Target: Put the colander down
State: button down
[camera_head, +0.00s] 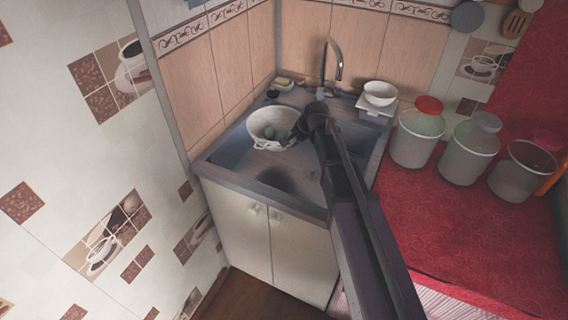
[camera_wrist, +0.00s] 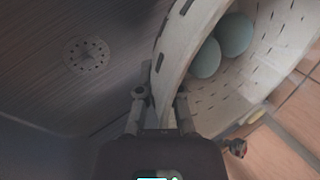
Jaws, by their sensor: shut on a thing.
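The colander (camera_head: 259,129) is white with slots and holes, and it is over the sink (camera_head: 225,155) in the head view. In the wrist view the colander (camera_wrist: 262,85) fills the right side, with rounded blue-green items (camera_wrist: 236,36) inside it. My gripper (camera_head: 299,133) is at the colander's right side. In the wrist view my gripper (camera_wrist: 160,95) has one finger on each side of the colander's wall and is shut on it. The sink floor with its round drain (camera_wrist: 87,55) shows at the left. I cannot tell whether the colander touches the sink.
A faucet (camera_head: 333,62) stands behind the sink. A white bowl (camera_head: 380,93) is at the back right. Several lidded canisters (camera_head: 418,138) stand on the red counter (camera_head: 440,225). A tiled wall (camera_head: 200,95) is close at the left.

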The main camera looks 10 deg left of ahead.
jog(key=shift+m, duration=0.3)
jog(key=w, duration=0.1)
jog(key=w+d+f, duration=0.1)
jog(key=w+d+b, duration=0.1)
jog(key=shift+w+d+f, duration=0.1)
jog(key=shift+w+f, duration=0.2)
jog(key=shift+f, duration=0.05)
jog(key=shift+f, duration=0.1)
notch_tip(320, 180, down, 6)
jog(key=b, duration=0.6)
jog(key=shift+f+b, duration=0.15)
jog(key=shift+b, duration=0.15)
jog(key=shift+f+b, duration=1.75)
jog(key=shift+f, duration=0.2)
jog(key=c, duration=0.8)
grip_release()
jog(key=shift+r, duration=0.1)
jog(key=shift+r, duration=0.2)
